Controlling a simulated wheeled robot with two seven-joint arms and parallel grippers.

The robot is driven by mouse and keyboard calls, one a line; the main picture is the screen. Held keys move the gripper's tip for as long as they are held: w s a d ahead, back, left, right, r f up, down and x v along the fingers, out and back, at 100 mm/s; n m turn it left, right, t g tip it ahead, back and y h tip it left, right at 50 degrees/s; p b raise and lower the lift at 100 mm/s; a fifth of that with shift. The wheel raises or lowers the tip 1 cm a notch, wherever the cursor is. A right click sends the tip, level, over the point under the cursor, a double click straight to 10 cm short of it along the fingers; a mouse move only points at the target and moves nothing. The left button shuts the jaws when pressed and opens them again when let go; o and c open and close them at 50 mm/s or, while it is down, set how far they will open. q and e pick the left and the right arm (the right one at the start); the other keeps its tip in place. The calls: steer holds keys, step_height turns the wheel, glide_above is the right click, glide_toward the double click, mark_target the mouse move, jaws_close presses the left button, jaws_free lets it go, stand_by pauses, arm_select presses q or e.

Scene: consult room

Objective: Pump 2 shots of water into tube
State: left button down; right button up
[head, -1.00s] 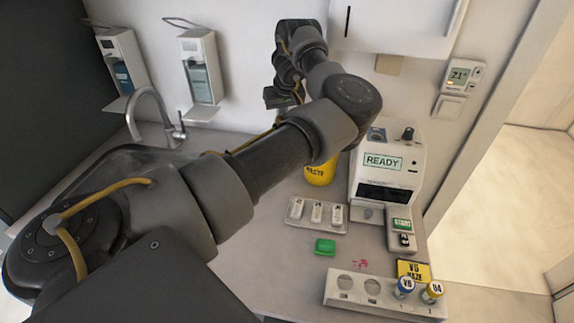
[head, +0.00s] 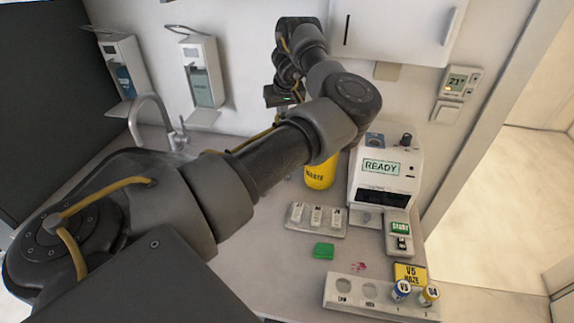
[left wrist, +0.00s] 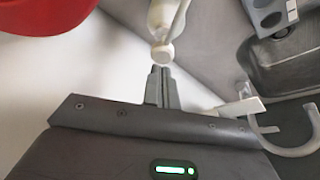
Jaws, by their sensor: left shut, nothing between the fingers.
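In the left wrist view my left gripper (left wrist: 161,72) is shut and empty. Its fingertips are just below the round tip of a pale bottle-like thing (left wrist: 163,50); I cannot tell whether they touch. In the head view my left gripper's body (head: 283,96) shows its green light in front of the back wall, and its fingers are hidden. Two capped tubes, one blue (head: 401,290) and one yellow (head: 428,295), stand in the white rack (head: 345,302). A grey holder with round holes (left wrist: 265,18) is in the left wrist view. My right gripper is not in view.
A white READY device (head: 383,190) stands at the right. A yellow WASTE container (head: 320,173) is beside it, partly behind my arm. A tray with white items (head: 315,229) and a green block (head: 323,250) lie in front.

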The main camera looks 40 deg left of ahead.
arm_select(q)
steer(key=shift+f, duration=0.25)
stand_by(0.4)
steer(key=shift+f+b, duration=0.6)
steer(key=shift+f, duration=0.55)
steer(key=shift+r, duration=0.15)
steer(key=shift+r+p, duration=1.2)
steer(key=shift+r, duration=0.05)
steer(key=shift+r, duration=0.1)
step_height(320, 180, up, 6)
steer(key=p, duration=0.6)
